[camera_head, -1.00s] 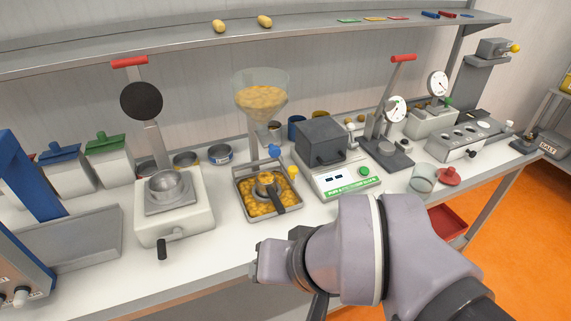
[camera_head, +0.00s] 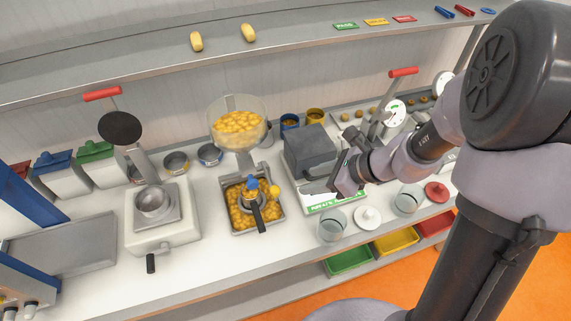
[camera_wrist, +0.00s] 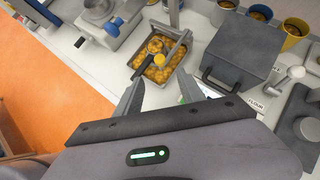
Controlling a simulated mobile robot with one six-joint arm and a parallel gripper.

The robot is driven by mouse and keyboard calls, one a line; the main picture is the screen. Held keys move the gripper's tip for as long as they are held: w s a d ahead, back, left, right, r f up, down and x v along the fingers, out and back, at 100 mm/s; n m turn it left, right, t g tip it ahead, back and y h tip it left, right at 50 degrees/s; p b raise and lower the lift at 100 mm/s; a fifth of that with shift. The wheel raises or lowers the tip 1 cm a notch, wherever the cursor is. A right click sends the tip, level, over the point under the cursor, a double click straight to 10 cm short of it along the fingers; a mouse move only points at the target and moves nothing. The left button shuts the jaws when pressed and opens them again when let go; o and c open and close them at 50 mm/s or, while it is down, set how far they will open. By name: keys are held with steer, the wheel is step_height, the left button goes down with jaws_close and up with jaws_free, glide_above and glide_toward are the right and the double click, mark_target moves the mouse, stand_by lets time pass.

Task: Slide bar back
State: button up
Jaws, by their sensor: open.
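A metal tray (camera_head: 236,228) of yellow pieces stands under a clear hopper (camera_head: 216,108) holding more of them. A dark-handled bar (camera_head: 258,219) lies over the tray, with a blue knob (camera_head: 252,183) and a yellow knob (camera_head: 274,190) beside it. I cannot tell for sure which part is the slide bar. My gripper (camera_wrist: 163,86) is open and empty, apart from these parts. In the head view my gripper (camera_head: 342,182) is right of the tray, near the grey box.
A grey box (camera_head: 309,150) with a handle sits right of the tray. Glass jars (camera_head: 332,226), a white lid (camera_head: 368,217) and a red lid (camera_head: 437,191) lie near the front edge. A white press (camera_head: 165,222) stands left. Bins (camera_head: 349,260) are below the bench.

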mark_target(275, 189)
steer(key=b+x, duration=0.3)
steer(key=x, duration=1.1)
jaws_close()
stand_by(0.7)
